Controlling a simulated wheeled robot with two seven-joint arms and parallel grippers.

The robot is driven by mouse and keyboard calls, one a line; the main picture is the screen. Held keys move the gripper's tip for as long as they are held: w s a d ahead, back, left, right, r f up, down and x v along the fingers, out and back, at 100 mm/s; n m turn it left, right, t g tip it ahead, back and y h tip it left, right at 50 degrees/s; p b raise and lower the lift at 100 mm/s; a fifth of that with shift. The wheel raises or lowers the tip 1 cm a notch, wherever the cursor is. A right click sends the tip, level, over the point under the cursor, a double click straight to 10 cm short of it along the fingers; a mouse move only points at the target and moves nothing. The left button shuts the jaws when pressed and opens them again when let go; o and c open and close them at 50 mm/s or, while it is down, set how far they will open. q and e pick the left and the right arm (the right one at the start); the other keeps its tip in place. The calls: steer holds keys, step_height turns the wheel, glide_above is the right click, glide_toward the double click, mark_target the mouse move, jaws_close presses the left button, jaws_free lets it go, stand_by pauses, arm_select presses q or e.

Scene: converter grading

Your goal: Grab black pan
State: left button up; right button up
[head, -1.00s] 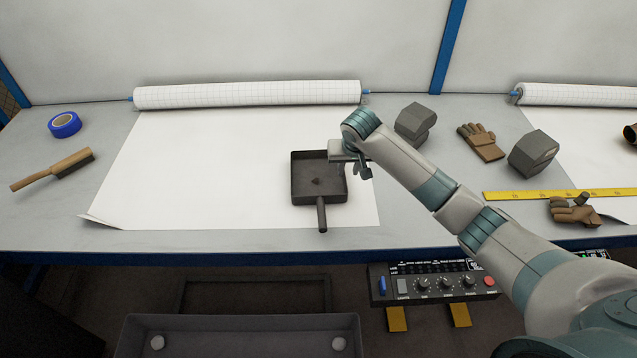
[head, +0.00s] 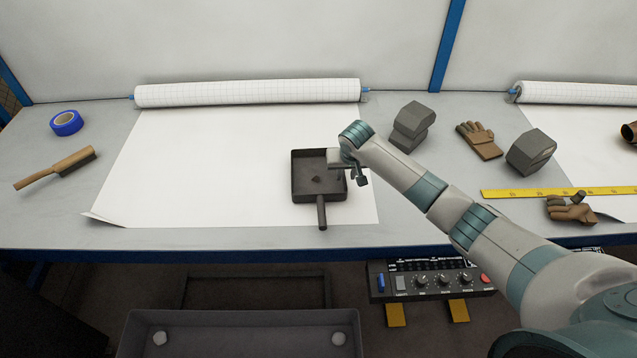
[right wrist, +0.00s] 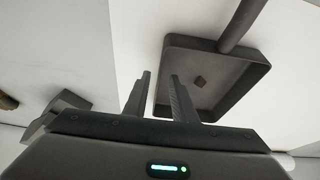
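The black pan (head: 304,188) is a square, dark shallow pan lying on the white paper, its handle (head: 322,213) toward the table's front edge. A small dark lump (head: 316,179) lies inside it. My right gripper (head: 333,167) is at the pan's right rim, partly covering it. In the right wrist view the pan (right wrist: 230,98) shows with its handle pointing up. There my right gripper's two fingers (right wrist: 161,75) are apart, with the pan's near side wall in line with the gap. Whether they touch the wall I cannot tell. My left gripper is out of view.
Grey blocks (head: 411,128), gloves (head: 480,140) and a yellow ruler (head: 540,193) lie to the right. A brush (head: 57,168) and blue tape roll (head: 66,123) lie far left. A paper roll (head: 250,93) runs behind. The paper (head: 200,170) left of the pan is clear.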

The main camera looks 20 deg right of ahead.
mark_target(345, 178)
steer(key=shift+p+x, duration=0.55)
steer(key=shift+x, duration=1.45)
steer(key=shift+w+d, duration=0.1)
steer(key=shift+c, duration=0.7)
jaws_close()
